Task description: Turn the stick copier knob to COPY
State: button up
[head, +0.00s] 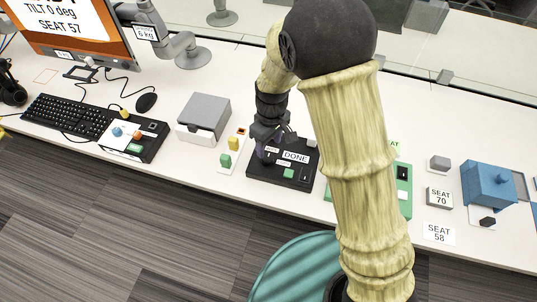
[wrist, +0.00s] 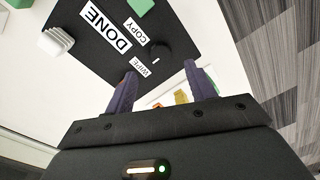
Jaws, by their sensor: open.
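The stick copier is a black box (head: 299,184) on the white table, with a DONE label (head: 296,156); it also shows in the wrist view (wrist: 88,50). In the wrist view its round black knob (wrist: 160,50) sits between the COPY label (wrist: 136,31) and the WIPE label (wrist: 140,67). I cannot tell clearly which way the knob points. My gripper (wrist: 161,68) is open, its two dark purple fingers apart, with the tips just short of the knob and to either side of it in the picture. In the head view my gripper (head: 271,145) is over the box's left part and hides the knob.
A white strip with green and yellow pieces (head: 233,143) lies left of the box, beside a grey box (head: 204,117). A green board (head: 404,190) lies to the right, partly behind my arm. A teal chair (head: 295,270) stands at the front edge.

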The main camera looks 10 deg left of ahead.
aim_at(268, 158)
notch_tip(268, 158, down, 6)
jog(key=shift+s+a+f, duration=0.1)
jog(key=shift+s+f, duration=0.05)
jog(key=c, duration=1)
jog(key=shift+o, duration=0.2)
